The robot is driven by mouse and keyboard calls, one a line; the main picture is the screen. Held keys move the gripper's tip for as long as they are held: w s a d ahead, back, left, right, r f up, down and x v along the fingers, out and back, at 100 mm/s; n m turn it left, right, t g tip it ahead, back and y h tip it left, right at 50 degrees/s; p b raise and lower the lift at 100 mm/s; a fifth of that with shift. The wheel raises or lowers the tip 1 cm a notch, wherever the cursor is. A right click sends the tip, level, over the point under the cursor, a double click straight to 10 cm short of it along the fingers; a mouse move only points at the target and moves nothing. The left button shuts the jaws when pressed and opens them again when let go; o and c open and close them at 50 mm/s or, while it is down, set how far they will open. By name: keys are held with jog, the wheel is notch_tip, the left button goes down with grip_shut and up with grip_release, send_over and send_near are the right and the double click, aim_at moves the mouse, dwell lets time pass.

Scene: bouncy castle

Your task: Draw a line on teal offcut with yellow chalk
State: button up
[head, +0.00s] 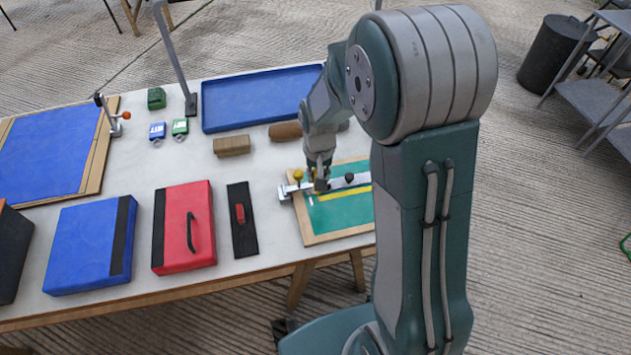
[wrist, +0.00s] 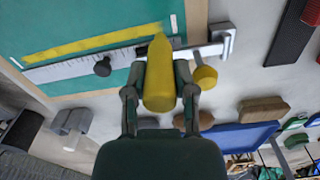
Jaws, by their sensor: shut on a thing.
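My gripper (wrist: 160,80) is shut on the yellow chalk (wrist: 160,88), a thick stick with a tapered tip. The teal offcut (wrist: 110,18) lies on a wooden board at the table's right end; it shows in the head view too (head: 335,214), partly behind my arm. A metal straightedge (wrist: 75,68) lies across it. A yellow band (wrist: 90,43) runs along the straightedge on the teal. The chalk tip is at the band's right end in the wrist view; I cannot tell whether it touches. In the head view my gripper (head: 320,186) is over the straightedge.
The straightedge carries a black knob (wrist: 103,67) and a yellow knob (wrist: 205,75). A black strip with a red handle (head: 240,215) and a red case (head: 186,228) lie left of the board. A brown block (head: 231,146) and blue tray (head: 255,98) are behind.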

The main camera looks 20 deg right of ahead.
jog(key=shift+d+r, duration=0.3)
jog(key=shift+r, duration=0.95)
jog(key=shift+a+r, duration=0.25)
jog(key=shift+r, duration=0.35)
jog(key=shift+a+r, duration=0.2)
jog(key=shift+r, duration=0.4)
jog(key=shift+d, duration=0.3)
jog(key=shift+a, duration=0.25)
